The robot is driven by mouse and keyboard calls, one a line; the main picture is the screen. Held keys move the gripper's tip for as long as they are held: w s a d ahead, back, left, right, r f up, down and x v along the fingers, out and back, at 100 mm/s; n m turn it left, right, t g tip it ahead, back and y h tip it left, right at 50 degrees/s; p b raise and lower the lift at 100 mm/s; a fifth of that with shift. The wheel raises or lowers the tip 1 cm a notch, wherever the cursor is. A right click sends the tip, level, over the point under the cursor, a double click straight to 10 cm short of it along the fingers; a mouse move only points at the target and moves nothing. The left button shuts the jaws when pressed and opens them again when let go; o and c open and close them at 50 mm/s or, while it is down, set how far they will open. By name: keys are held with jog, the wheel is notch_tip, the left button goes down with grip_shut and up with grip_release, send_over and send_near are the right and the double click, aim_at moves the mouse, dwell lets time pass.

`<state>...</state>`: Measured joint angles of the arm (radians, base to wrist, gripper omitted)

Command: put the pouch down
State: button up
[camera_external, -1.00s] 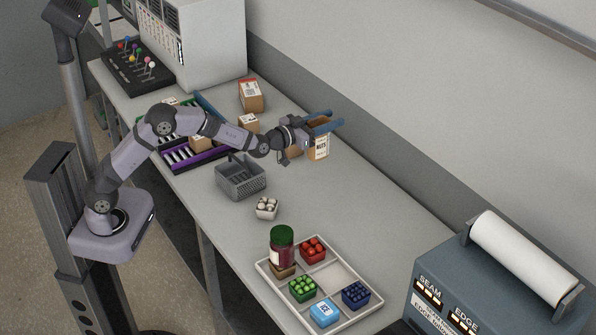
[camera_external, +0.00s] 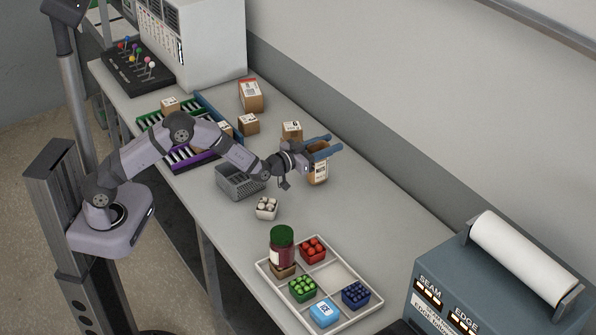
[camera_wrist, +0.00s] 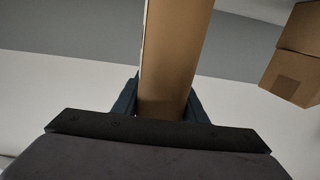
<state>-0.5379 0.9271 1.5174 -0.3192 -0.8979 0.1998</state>
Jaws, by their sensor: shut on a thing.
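The pouch (camera_external: 318,172) is brown with a white label on its front, and it stands upright in the external view, right of the middle of the bench. My gripper (camera_external: 323,147) has its blue fingers shut on either side of the pouch's upper part. In the wrist view the brown pouch (camera_wrist: 172,60) stands between the two fingers of my gripper (camera_wrist: 162,104). The pouch's foot is at or just above the bench top (camera_external: 375,205); I cannot tell whether it touches.
A cardboard box (camera_external: 291,131) is just behind the gripper. A grey basket (camera_external: 232,184) and a small white punnet (camera_external: 266,209) lie left and nearer. A divided tray (camera_external: 350,318) holds punnets and a jar (camera_external: 282,248). The bench right of the pouch is clear.

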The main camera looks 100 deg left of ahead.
jog(key=shift+f, duration=0.35)
jog(key=shift+f, duration=0.1)
jog(key=o, duration=1.3)
